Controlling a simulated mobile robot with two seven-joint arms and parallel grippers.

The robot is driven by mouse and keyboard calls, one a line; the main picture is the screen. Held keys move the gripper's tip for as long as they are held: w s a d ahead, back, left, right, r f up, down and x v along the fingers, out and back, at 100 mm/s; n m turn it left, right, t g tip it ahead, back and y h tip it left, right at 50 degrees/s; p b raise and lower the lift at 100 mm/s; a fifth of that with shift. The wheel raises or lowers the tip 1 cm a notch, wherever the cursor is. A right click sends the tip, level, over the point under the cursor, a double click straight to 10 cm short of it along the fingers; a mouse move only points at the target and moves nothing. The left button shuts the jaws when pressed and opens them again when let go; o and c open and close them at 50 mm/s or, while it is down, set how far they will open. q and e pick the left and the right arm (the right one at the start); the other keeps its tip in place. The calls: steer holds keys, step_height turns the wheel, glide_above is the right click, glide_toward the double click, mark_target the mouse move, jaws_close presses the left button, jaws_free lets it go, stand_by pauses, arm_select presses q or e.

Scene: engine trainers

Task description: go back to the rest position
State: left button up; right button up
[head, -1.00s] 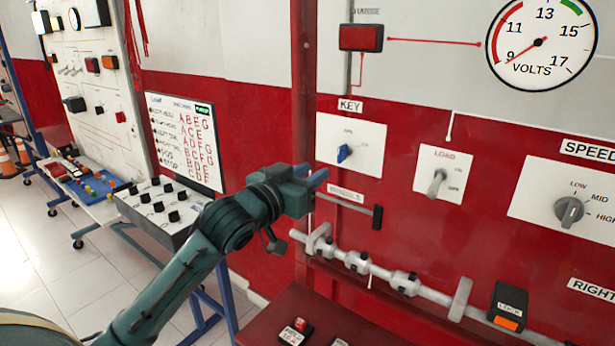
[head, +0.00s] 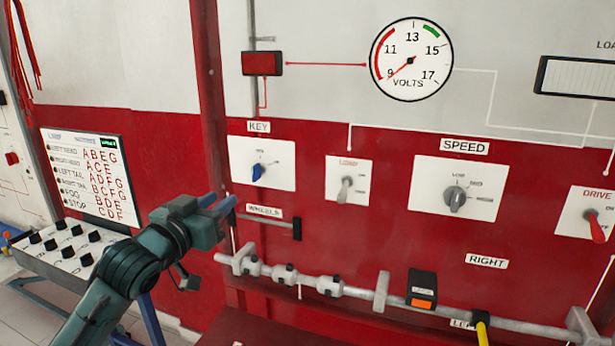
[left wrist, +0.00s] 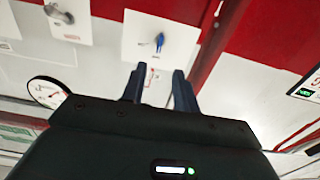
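My left gripper (head: 222,207) is in front of the red and white trainer panel, left of the WHEELS lever and below the key switch. Its two blue fingers are apart with nothing between them, and the left wrist view also shows the open fingers (left wrist: 158,85). The blue key switch (head: 258,172) sits on a white plate under the KEY label, and it shows beyond the fingers in the left wrist view (left wrist: 160,42). My right gripper is in neither view.
The panel carries a LOAD switch (head: 346,189), a SPEED knob (head: 455,198), a red DRIVE lever (head: 596,226) and a volts gauge (head: 411,59). A grey shaft (head: 350,289) with a LOCK block (head: 421,290) runs low across it. A lamp console (head: 65,258) stands left.

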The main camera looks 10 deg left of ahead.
arm_select(q)
steer(key=s+d+f+g, duration=0.2)
steer(key=s+f, duration=0.2)
steer(key=f, duration=0.8)
steer(key=s+d+f+g, duration=0.2)
steer(key=s+d+f, duration=0.1)
steer(key=f, duration=0.9)
steer(key=s+d+f+g, duration=0.2)
steer(key=s+d+f, duration=0.1)
steer(key=s+f, duration=0.5)
steer(key=s+d+f+m+g, duration=0.1)
steer(key=s+d+f+g, duration=0.1)
steer(key=s+f, duration=0.7)
steer(key=shift+s+d+f, duration=0.2)
steer(key=shift+s+d, duration=0.45)
steer(key=shift+s, duration=0.4)
